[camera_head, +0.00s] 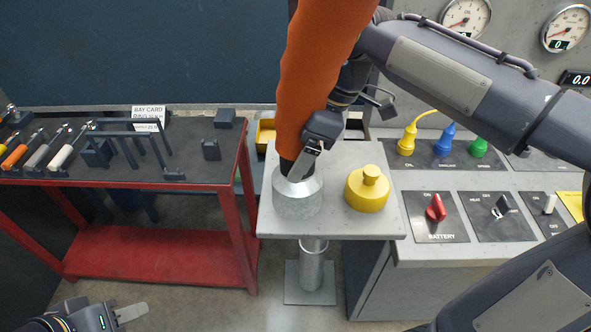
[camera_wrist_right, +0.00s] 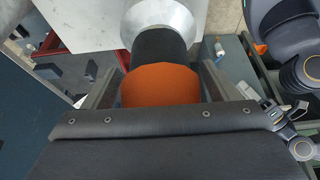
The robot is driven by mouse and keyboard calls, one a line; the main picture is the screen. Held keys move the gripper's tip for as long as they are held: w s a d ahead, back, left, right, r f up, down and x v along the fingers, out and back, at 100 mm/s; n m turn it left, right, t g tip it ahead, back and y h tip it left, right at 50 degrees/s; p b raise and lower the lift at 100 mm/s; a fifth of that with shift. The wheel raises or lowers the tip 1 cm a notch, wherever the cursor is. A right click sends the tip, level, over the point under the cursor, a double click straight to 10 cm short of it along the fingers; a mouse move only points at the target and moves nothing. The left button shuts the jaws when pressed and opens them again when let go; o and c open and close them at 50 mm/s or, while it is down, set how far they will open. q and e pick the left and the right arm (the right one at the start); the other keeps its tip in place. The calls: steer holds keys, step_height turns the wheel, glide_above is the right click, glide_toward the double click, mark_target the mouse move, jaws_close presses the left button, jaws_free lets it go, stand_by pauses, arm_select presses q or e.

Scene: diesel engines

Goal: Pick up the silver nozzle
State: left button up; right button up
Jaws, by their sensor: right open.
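The silver nozzle (camera_head: 297,194) is a pale metal cone with a grey lower part, standing on the small grey pedestal table (camera_head: 333,158). A black collar and a thick orange hose (camera_head: 318,70) rise from its top. In the right wrist view the nozzle's silver rim (camera_wrist_right: 160,15) shows beyond the black collar (camera_wrist_right: 158,47). My right gripper (camera_head: 308,163) is open at the lower hose. In its wrist view the fingers (camera_wrist_right: 158,82) stand on either side of the orange end. My left gripper (camera_head: 130,312) is low at the left, apart from everything; its jaw gap is unclear.
A yellow capped fitting (camera_head: 367,190) stands close right of the nozzle on the pedestal. A red-framed bench (camera_head: 160,255) with tools is at left. A control console (camera_head: 465,182) with switches and coloured plugs is at right.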

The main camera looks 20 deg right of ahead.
steer(key=shift+x, duration=1.5)
steer(key=shift+d, duration=0.1)
steer(key=c, duration=1.4)
